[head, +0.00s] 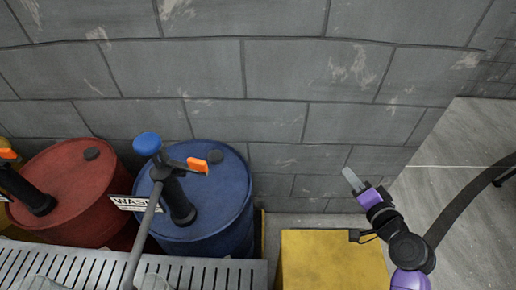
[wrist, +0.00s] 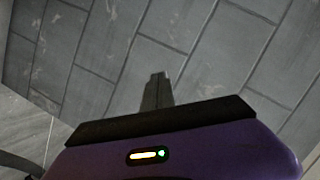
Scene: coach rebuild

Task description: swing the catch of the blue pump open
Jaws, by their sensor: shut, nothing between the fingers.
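The blue pump (head: 147,144) has a blue cap and a dark body and stands on the blue barrel (head: 235,195) left of centre in the head view. Its orange catch (head: 197,165) sticks out to the right of the pump head, over the barrel top. A grey handle (head: 143,236) runs down from the pump toward the front. My gripper (head: 351,177) is well to the right of the pump, in front of the grey wall, touching nothing that I can see. In the wrist view its fingers (wrist: 157,92) are together and empty, with only wall beyond them.
A red barrel (head: 75,180) with another dark pump (head: 30,195) stands at the left. A slatted metal grating (head: 200,274) lies in front of the barrels. A yellow box (head: 325,262) stands below my gripper. Free air lies between gripper and blue barrel.

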